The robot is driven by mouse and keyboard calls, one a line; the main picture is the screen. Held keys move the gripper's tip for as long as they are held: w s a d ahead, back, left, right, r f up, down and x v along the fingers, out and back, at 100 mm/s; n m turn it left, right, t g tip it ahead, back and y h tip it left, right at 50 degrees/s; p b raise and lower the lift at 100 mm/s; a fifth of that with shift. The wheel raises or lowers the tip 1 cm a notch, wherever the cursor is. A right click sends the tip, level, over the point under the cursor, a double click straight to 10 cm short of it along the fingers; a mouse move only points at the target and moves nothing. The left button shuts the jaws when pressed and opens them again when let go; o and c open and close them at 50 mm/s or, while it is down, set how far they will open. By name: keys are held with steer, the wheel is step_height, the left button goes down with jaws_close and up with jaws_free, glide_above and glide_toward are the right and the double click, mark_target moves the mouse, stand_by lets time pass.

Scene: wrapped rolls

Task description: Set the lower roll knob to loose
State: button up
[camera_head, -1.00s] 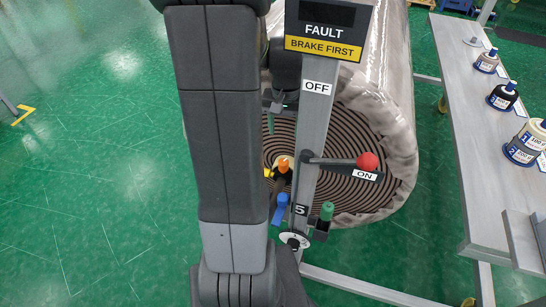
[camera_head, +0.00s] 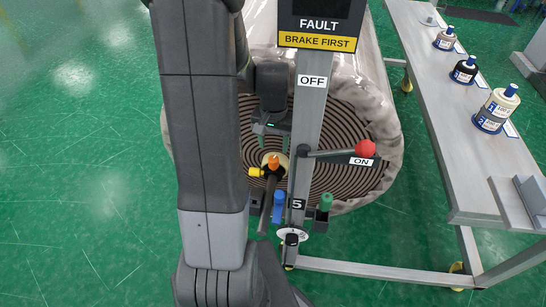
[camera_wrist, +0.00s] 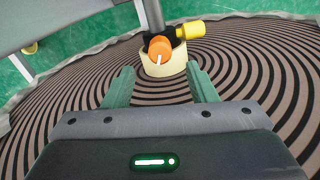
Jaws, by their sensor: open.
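The wrapped roll (camera_head: 345,165) stands end-on to me, its face dark and light rings. An orange knob (camera_head: 272,162) with a white pointer line sits at its cream core (camera_head: 283,160); the wrist view shows the knob (camera_wrist: 160,48) and core (camera_wrist: 163,66) close up. The pointer is near upright in that view, leaning slightly right. A yellow knob (camera_wrist: 190,30) sticks out beside it. My gripper (camera_head: 271,135) is open and empty in front of the roll face. Its green fingertips (camera_wrist: 162,82) straddle the knob's line, short of it and apart from it.
A grey post (camera_head: 310,115) stands close right of my gripper, with a red-balled lever (camera_head: 365,149) at ON, blue (camera_head: 279,203) and green (camera_head: 326,203) handles, and a white dial (camera_head: 292,237) low down. A FAULT sign (camera_head: 319,30) tops it. A bench (camera_head: 450,130) with bottles is right.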

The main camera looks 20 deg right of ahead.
mark_target(273, 159)
step_height(273, 159, down, 7)
steer(key=shift+r, duration=0.15)
stand_by(0.4)
steer(key=c, duration=1)
